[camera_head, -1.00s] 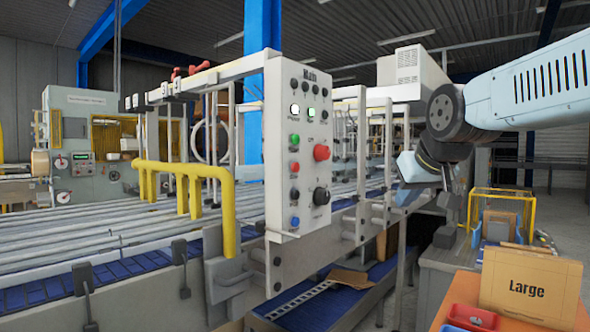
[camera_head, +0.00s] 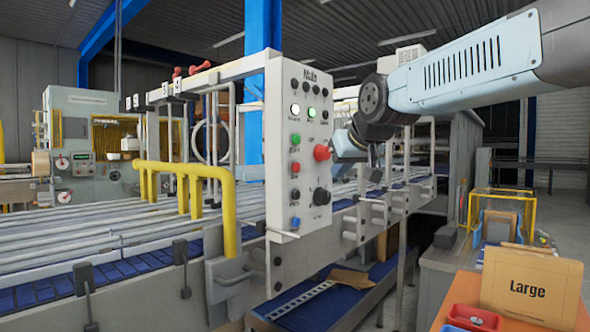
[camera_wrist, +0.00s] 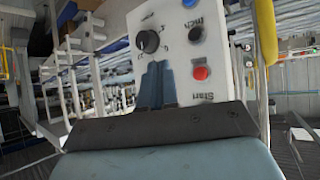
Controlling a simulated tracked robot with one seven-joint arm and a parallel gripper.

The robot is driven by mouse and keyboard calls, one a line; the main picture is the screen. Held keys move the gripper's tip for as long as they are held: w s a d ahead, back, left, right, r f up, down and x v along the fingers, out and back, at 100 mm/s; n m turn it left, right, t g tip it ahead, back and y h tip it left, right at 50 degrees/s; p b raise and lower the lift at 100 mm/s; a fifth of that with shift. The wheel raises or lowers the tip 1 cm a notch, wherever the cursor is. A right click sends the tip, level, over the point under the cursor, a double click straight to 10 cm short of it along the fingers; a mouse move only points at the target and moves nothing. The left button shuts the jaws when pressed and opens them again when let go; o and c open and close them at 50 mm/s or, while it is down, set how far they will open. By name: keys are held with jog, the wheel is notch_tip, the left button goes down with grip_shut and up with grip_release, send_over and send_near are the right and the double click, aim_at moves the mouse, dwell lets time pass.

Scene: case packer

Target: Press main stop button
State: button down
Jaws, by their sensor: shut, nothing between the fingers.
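The white control panel (camera_head: 308,85) marked "Main" stands upright at the middle of the head view. Its large red stop button (camera_head: 321,153) sticks out on the right column, above a black knob (camera_head: 322,197). My gripper (camera_head: 335,148) is at the panel's right side with its tip right by the red button; I cannot tell whether they touch. In the wrist view the shut, empty fingers (camera_wrist: 157,85) point at the panel (camera_wrist: 175,15), below the black knob (camera_wrist: 148,41) in the picture. The large red button is hidden there behind the fingers.
A smaller red button (camera_wrist: 200,73) and a dark button (camera_wrist: 194,33) lie to the right of the fingers in the wrist view. A box marked "Large" (camera_head: 527,290) stands front right.

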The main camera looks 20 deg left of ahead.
jog(key=w+a, duration=0.3)
jog(key=a, duration=0.4)
jog(key=shift+a, duration=0.2)
jog(key=shift+w+a, duration=0.2)
jog(key=shift+a, duration=0.7)
dwell(2.9)
jog(key=shift+d, duration=0.1)
jog(key=shift+s+d, duration=0.35)
jog(key=shift+d, duration=0.45)
jog(key=d, duration=0.1)
jog(key=s+d, duration=0.1)
jog(key=d, duration=0.1)
jog(key=s+d, duration=0.1)
jog(key=shift+d, duration=0.3)
dwell(0.9)
